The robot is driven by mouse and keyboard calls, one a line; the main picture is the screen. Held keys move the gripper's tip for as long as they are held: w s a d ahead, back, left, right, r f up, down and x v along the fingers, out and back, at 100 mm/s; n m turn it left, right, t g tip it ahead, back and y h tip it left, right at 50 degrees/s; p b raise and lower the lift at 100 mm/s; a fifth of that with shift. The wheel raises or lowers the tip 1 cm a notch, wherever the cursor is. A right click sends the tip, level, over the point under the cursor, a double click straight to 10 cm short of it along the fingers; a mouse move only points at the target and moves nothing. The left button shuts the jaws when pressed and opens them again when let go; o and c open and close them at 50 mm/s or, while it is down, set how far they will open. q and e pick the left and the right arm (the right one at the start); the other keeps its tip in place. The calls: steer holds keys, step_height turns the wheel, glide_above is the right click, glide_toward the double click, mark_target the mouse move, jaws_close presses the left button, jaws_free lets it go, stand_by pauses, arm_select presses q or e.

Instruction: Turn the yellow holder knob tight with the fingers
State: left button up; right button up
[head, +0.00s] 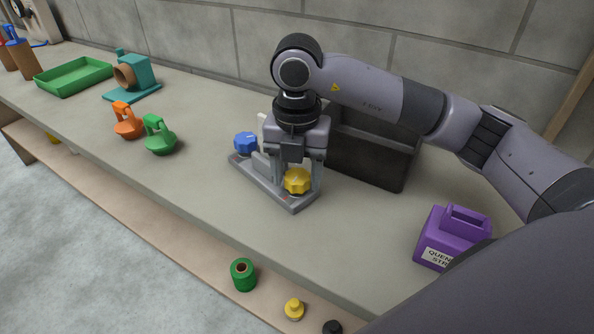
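The yellow holder knob (297,181) is a lobed knob on the front end of a grey holder base (272,190) on the bench. A blue knob (246,143) is at the other end of the base. My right gripper (298,184) points down over the base, its two fingers apart, one to each side of the yellow knob. Whether the fingers press on the knob or leave a small gap cannot be told. My arm hides part of the holder's middle. My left gripper is not in view.
A dark grey box (372,158) stands close behind my gripper, and a purple container (452,236) stands at right. Orange (127,122) and green (159,136) handled pieces, a teal fixture (138,78) and a green tray (74,77) are at left. A lower shelf holds a green spool (243,274).

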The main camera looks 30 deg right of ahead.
mark_target(297, 177)
steer(key=shift+r, duration=3.6)
